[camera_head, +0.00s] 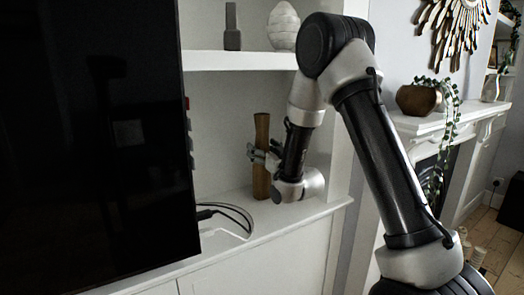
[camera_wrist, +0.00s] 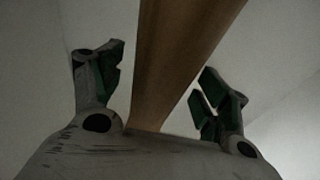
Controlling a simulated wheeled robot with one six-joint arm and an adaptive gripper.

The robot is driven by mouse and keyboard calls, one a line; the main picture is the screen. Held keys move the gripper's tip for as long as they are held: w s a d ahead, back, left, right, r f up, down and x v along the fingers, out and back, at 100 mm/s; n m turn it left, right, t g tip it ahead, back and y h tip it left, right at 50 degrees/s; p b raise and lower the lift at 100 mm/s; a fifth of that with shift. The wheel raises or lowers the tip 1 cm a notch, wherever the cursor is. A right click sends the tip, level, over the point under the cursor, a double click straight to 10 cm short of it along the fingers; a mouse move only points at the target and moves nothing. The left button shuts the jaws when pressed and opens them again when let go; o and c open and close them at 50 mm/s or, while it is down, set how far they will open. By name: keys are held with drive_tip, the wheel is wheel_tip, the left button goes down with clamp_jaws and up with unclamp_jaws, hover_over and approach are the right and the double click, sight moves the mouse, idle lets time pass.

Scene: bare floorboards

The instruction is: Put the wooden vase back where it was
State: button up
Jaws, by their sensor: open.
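The wooden vase (camera_head: 262,135) is a tall, slim brown cylinder. It stands upright on the white cabinet top (camera_head: 245,212), in the alcove to the right of the television. My gripper (camera_head: 262,158) is at the vase, around its middle height. In the wrist view, the vase (camera_wrist: 180,55) runs up between the two fingers of my gripper (camera_wrist: 158,82). The fingers are open, with a gap on each side of the vase. My arm hides part of the alcove to the right of it.
A large black television (camera_head: 95,140) stands close on the left. Dark cables (camera_head: 228,213) lie on the cabinet top in front of the vase. A white shelf (camera_head: 235,61) above holds a grey bottle (camera_head: 232,28) and a pale ribbed ornament (camera_head: 283,28). A potted plant (camera_head: 418,99) sits on the mantel at right.

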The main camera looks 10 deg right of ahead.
drive_tip(key=v, duration=0.7)
drive_tip(key=shift+d+r, duration=0.15)
drive_tip(key=shift+r, duration=0.05)
drive_tip(key=s+d+r+m+g+h, duration=0.2)
drive_tip(key=s+d+r+g+h, duration=0.3)
drive_tip(key=s+d+g, duration=0.5)
drive_tip(key=s+g, duration=0.1)
drive_tip(key=s, duration=1.1)
drive_tip(key=s+d+m+g+h, duration=0.1)
drive_tip(key=s+d+g, duration=0.1)
drive_tip(key=s, duration=1.3)
drive_tip(key=shift+d+m+g, duration=0.15)
drive_tip(key=shift+m+g, duration=0.15)
drive_tip(key=shift+g, duration=0.5)
drive_tip(key=shift+f, duration=0.1)
